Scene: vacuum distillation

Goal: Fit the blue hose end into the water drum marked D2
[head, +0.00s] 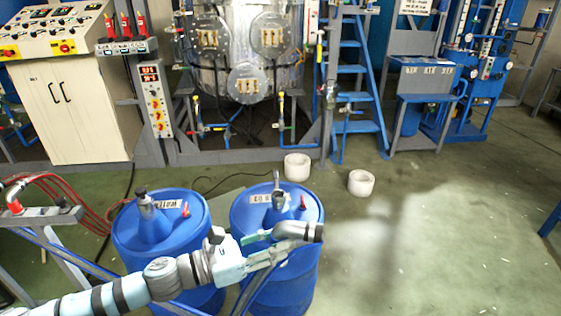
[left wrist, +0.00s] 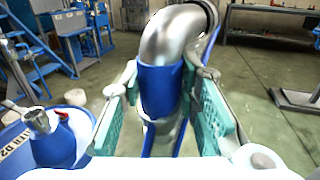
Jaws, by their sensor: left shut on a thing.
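My left gripper (head: 272,253) is shut on the blue hose end, a bent metal elbow (head: 298,231) with a blue sleeve. In the left wrist view the sleeve (left wrist: 160,92) sits between the teal fingers, with the elbow (left wrist: 176,34) curving up and right. The blue drum (head: 243,217) on the right in the head view stands behind and partly under the gripper. Its raised neck has a metal fitting (head: 278,199). In the left wrist view this fitting (left wrist: 38,121) is at the lower left, beside a label (left wrist: 17,144) ending in D2. The elbow is apart from the fitting.
A second blue drum (head: 188,211) with a similar fitting stands to the left. Two white round containers (head: 297,167) (head: 361,183) stand on the floor behind. Red hoses (head: 75,190) hang at the left. The floor at right is clear.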

